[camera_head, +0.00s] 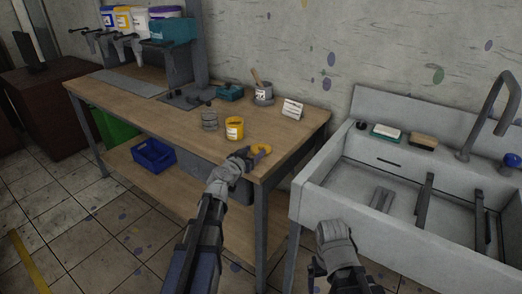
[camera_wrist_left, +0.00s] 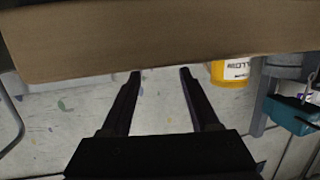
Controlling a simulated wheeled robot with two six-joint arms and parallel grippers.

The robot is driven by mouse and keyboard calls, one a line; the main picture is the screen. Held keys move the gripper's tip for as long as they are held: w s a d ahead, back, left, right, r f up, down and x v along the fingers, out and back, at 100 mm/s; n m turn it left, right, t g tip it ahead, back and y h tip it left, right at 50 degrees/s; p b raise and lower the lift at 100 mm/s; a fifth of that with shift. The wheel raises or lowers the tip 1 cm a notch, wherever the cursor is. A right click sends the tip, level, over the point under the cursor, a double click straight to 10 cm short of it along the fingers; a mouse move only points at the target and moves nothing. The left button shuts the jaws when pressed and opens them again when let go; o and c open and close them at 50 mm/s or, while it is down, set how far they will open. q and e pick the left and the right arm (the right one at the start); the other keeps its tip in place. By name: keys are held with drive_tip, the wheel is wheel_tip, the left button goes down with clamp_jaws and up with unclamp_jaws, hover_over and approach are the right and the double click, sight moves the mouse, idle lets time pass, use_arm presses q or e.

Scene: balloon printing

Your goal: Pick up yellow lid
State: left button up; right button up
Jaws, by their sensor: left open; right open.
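The yellow lid (camera_head: 261,149) lies on the wooden table near its front right corner, in the head view. I cannot make it out in the left wrist view. My left gripper (camera_head: 246,154) is at the table's front edge, just left of the lid. In the left wrist view its two fingers (camera_wrist_left: 161,72) are apart, with nothing between them. A yellow paint jar (camera_head: 234,129) stands behind the gripper and also shows in the left wrist view (camera_wrist_left: 231,72). My right gripper (camera_head: 316,271) is low in front of the sink, largely hidden by its own arm.
The table (camera_head: 160,112) holds a grey can (camera_head: 209,120), a pot with a brush (camera_head: 263,94) and a white card (camera_head: 292,109). The sink (camera_head: 350,165) stands to the right. A blue crate (camera_head: 154,155) is on the lower shelf.

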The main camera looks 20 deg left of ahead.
sight(260, 146)
use_arm(q)
drive_tip(key=x, duration=0.4)
drive_tip(key=shift+w+b, duration=0.1)
drive_tip(key=shift+b, duration=0.25)
clamp_jaws()
